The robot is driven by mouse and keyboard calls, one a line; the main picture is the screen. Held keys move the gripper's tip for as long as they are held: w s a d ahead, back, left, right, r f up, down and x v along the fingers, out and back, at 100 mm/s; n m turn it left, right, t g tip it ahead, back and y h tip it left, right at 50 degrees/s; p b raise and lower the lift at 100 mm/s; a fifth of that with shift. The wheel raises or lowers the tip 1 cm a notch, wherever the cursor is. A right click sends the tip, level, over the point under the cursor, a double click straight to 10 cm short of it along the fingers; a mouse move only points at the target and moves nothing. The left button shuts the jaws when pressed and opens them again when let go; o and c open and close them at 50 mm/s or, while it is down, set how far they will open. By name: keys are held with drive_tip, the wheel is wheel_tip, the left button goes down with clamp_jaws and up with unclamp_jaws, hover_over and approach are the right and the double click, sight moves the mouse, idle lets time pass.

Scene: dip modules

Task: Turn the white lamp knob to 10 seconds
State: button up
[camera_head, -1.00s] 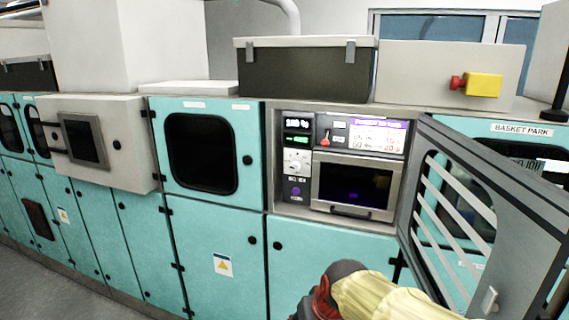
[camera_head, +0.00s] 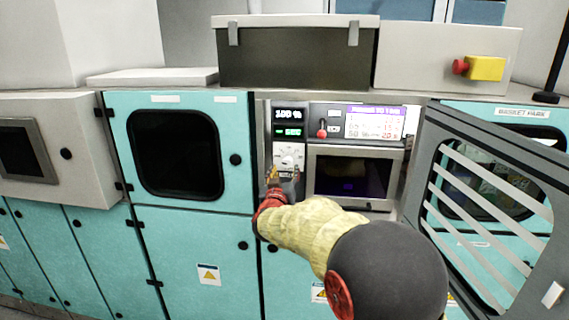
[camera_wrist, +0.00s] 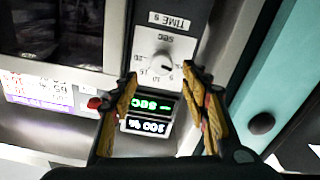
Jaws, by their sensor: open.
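The white lamp knob (camera_wrist: 162,63) sits on a pale dial plate with printed numbers, below a label reading TIME s in the upside-down wrist view. In the head view the knob (camera_head: 288,160) is on the narrow control panel left of the oven-like window, just above my gripper. My gripper (camera_head: 285,177) is in front of the lower part of that panel. In the wrist view my gripper (camera_wrist: 165,80) is open, with its yellow fingers on either side of the dial and nothing between them. I cannot tell whether they touch the panel. The knob's exact setting is too small to read.
Green and white displays (camera_wrist: 148,113) sit beside the dial. A red switch (camera_head: 322,131) and a printed screen (camera_head: 375,122) are to the right. The slatted door (camera_head: 480,200) stands open at right. A teal cabinet door (camera_head: 180,150) with a black knob is at left.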

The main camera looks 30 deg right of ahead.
sight(287, 164)
drive_tip(key=b+x, duration=0.1)
drive_tip(key=x, duration=0.6)
drive_tip(key=shift+w+d+f, duration=0.1)
drive_tip(key=shift+w+d, duration=0.05)
drive_tip(key=shift+w, duration=0.2)
drive_tip(key=c, duration=0.3)
drive_tip(key=c, duration=0.8)
drive_tip(key=shift+c, duration=0.3)
